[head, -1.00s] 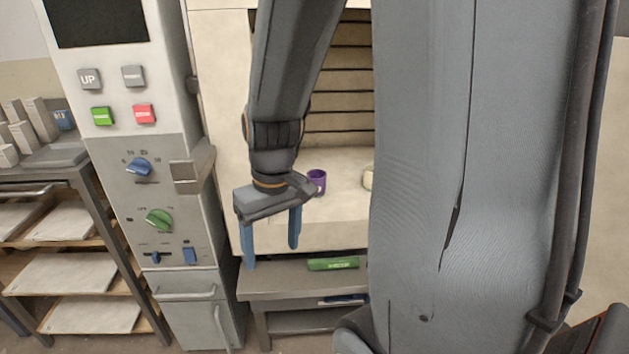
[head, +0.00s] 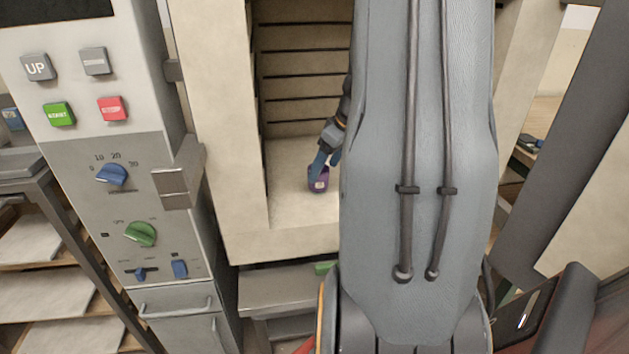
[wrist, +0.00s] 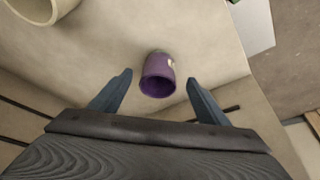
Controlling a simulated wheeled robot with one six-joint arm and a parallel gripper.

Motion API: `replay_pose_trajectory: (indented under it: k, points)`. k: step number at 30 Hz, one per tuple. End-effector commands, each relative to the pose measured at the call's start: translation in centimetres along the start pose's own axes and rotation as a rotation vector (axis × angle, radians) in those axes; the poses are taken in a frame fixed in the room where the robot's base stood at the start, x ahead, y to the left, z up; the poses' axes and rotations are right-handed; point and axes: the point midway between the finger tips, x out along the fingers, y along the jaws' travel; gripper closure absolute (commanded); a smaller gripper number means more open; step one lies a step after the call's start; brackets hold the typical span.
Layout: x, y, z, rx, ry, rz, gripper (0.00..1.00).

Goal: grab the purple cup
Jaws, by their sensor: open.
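The purple cup (head: 319,183) stands on the pale floor inside the kiln-like chamber, near its front edge. In the wrist view the purple cup (wrist: 158,76) shows its dark opening and a pale mark on its side. My gripper (head: 326,160) is at the cup in the head view, partly hidden behind my arm. In the wrist view my gripper (wrist: 157,82) is open, one blue finger on each side of the cup, with visible gaps. I cannot tell how far the fingers reach past the cup's rim.
A cream-coloured vessel (wrist: 40,8) stands near the cup at the wrist view's upper left. The chamber's left wall (head: 222,130) rises beside my arm. A control panel (head: 120,180) with buttons and knobs stands at left. A grey bench (head: 280,291) is below the chamber.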

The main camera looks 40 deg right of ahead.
Motion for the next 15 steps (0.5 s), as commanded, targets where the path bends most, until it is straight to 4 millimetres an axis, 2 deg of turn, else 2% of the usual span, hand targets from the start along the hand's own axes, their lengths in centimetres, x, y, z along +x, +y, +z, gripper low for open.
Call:
replay_pose_trajectory:
  k: [15]
  points:
    - [5.6, 0.0, -0.6, 0.001, -0.002, -0.001, 0.31]
